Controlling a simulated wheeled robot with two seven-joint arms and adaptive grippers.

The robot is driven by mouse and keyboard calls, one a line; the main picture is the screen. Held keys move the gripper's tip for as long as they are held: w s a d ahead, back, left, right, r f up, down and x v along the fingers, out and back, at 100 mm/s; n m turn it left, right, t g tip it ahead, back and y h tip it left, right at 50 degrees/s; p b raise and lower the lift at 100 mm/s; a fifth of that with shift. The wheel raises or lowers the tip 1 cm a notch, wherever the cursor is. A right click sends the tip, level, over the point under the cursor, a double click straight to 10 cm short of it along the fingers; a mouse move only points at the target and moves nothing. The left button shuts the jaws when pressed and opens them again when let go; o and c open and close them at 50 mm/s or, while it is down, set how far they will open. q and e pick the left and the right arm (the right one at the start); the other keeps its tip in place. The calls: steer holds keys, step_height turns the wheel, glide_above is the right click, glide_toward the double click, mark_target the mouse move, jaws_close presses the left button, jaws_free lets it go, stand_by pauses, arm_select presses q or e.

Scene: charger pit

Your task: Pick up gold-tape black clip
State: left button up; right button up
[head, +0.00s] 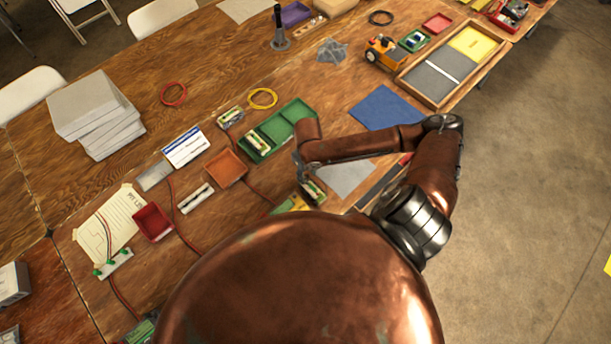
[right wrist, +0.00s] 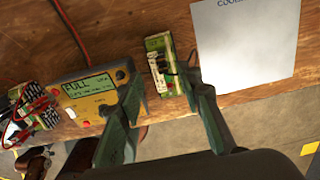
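I cannot make out a black clip with gold tape for certain. In the right wrist view, a bundle of red and black leads or clips (right wrist: 28,108) lies at the left edge, too small to tell tape colours. My right gripper (right wrist: 167,78) is open, its two fingers spread around the near end of a green module with a pale holder (right wrist: 158,62). I cannot tell whether they touch it. A yellow charger with a lit display reading FULL (right wrist: 88,88) is left of the fingers. In the head view my right gripper (head: 304,172) is over the table's near side. My left gripper is out of view.
A white sheet (right wrist: 243,40) lies right of the fingers. The wooden table's front edge is close below. In the head view, a green tray (head: 287,124), an orange tray (head: 226,168) and a red tray (head: 153,222) stand nearby, with red wires between.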

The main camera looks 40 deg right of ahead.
mark_target(307, 176)
steer(key=f, duration=0.2)
steer(key=w+f, duration=0.1)
steer(key=f, duration=0.2)
steer(key=shift+d, duration=0.2)
steer(key=shift+s, duration=0.3)
steer(key=shift+w, duration=0.2)
steer(key=shift+c, duration=1.3)
jaws_close()
